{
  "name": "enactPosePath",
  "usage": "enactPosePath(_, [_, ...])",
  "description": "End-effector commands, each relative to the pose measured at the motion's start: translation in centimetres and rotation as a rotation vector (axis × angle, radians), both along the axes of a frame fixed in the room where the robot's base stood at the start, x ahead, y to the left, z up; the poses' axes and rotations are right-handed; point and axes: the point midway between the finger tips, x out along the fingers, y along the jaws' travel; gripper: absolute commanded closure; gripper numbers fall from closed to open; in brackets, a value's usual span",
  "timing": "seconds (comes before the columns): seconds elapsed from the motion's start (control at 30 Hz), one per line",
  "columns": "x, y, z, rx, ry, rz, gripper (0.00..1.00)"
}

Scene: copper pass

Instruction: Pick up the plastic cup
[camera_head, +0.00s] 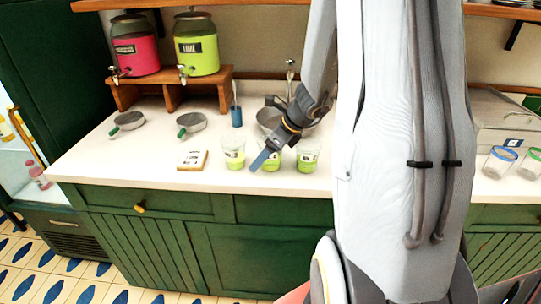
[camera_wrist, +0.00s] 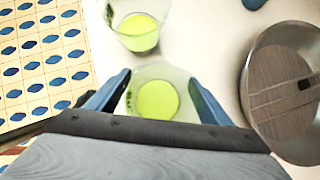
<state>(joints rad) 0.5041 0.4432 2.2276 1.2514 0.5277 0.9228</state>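Three clear plastic cups with green contents stand in a row near the counter's front edge: a left cup (camera_head: 234,153), a middle cup (camera_head: 272,163) and a right cup (camera_head: 308,155). My gripper (camera_head: 264,160) is at the middle cup and partly covers it. In the wrist view, my gripper's blue fingers (camera_wrist: 158,77) are spread on either side of this cup (camera_wrist: 157,98), with its near side hidden by the gripper body. I cannot tell whether either finger touches it. The left cup (camera_wrist: 138,32) stands just beyond the fingertips.
Two strainers (camera_head: 192,121) and a wooden drink stand (camera_head: 172,88) are farther back.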

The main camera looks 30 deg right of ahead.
Motion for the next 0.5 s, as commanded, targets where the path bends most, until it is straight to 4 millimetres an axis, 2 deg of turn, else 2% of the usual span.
enactPosePath(0.03, [0.00,0.01,0.01,0.000,0.000,0.000,0.35])
enactPosePath(0.17, [0.00,0.01,0.01,0.000,0.000,0.000,0.57])
enactPosePath(0.2, [0.00,0.01,0.03,0.000,0.000,0.000,0.60])
enactPosePath(0.5, [0.01,0.01,0.13,0.000,-0.001,0.001,0.60])
